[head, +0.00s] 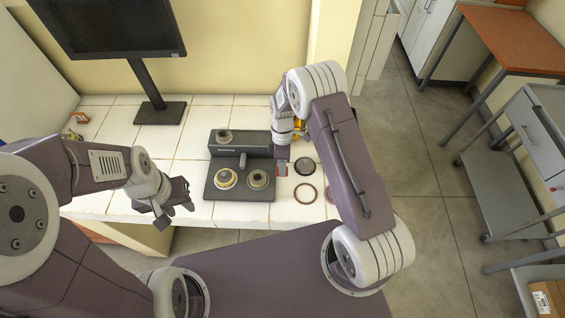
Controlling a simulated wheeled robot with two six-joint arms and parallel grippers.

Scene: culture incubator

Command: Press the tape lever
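A dark grey device (222,190) stands on the white tiled worktop, with a raised block at its back and a flat plate in front. A small grey upright piece (243,160), which looks like the lever, stands at the middle of the block's front. Two round pieces (226,179) (258,179) sit on the plate. My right gripper (282,163) points down just right of the device, partly hidden by its own arm; its fingers are too small to read.
A dark disc (304,167) and a reddish ring (305,194) lie right of the device. A monitor (112,25) on a stand is at the back left. A small orange thing (299,124) shows behind my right wrist. The worktop left of the device is clear.

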